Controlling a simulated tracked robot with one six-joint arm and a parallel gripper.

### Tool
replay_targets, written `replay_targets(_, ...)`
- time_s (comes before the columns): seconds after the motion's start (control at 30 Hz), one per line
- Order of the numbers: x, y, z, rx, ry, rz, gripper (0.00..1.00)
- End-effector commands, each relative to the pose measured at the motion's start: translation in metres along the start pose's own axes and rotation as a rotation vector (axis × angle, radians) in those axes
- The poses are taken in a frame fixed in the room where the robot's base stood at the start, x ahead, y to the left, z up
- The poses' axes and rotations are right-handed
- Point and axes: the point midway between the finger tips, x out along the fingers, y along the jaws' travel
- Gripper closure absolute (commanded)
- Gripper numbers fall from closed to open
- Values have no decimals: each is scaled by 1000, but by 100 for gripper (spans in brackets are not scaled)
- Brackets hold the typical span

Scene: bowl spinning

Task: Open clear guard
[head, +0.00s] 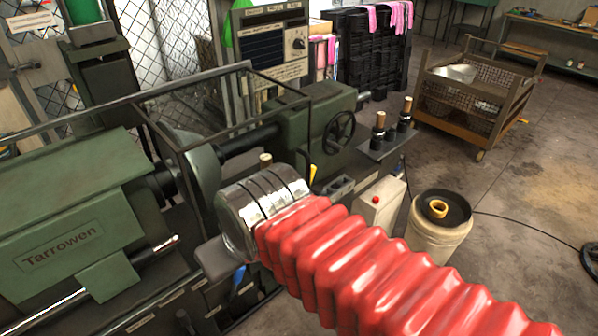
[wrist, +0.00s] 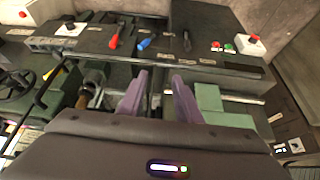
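The clear guard (head: 245,127) is a see-through box with a dark frame on the green lathe (head: 70,215). It stands over the spindle area, behind my wrist in the head view, and appears lowered. My gripper (wrist: 160,78) shows in the wrist view as two purple-grey fingers held apart, with nothing seen between them. Dark bars (wrist: 38,108) at the left of the wrist view may be the guard's frame; I cannot tell. No contact shows.
A control panel with red (wrist: 114,41) and blue (wrist: 145,43) levers lies beyond my fingers in the wrist view. A handwheel (head: 339,134) and a bucket (head: 437,232) are right of the guard. A wire-mesh cart (head: 470,95) stands farther back. Floor at right is mostly clear.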

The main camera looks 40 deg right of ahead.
Motion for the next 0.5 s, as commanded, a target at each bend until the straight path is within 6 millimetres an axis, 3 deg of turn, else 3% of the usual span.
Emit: replay_targets(0.5, -1, 6, -8, 8, -6, 6, 69)
